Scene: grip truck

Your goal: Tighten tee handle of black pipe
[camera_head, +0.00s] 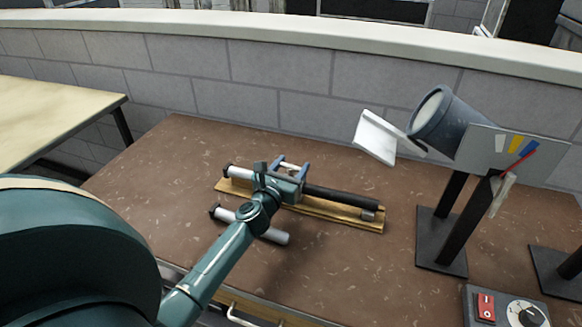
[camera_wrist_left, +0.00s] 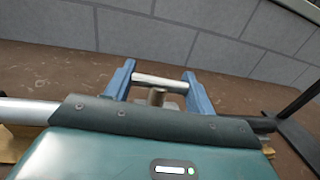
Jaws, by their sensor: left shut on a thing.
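The black pipe (camera_head: 345,197) lies on a wooden board (camera_head: 340,216) on the brown bench. A silver tee handle shows in the wrist view as a crossbar (camera_wrist_left: 158,82) on a short stem. My left gripper (camera_head: 293,166) is over the middle of the board, beside the near end of the pipe. In the wrist view its two blue fingers (camera_wrist_left: 164,78) are at the two ends of the crossbar, shut on it. The gripper body hides the base of the stem and part of the pipe. My right gripper is not in view.
A lamp on a black stand (camera_head: 440,235) stands to the right. A control box (camera_head: 505,308) is at the front right. A block wall (camera_head: 280,75) runs behind the bench.

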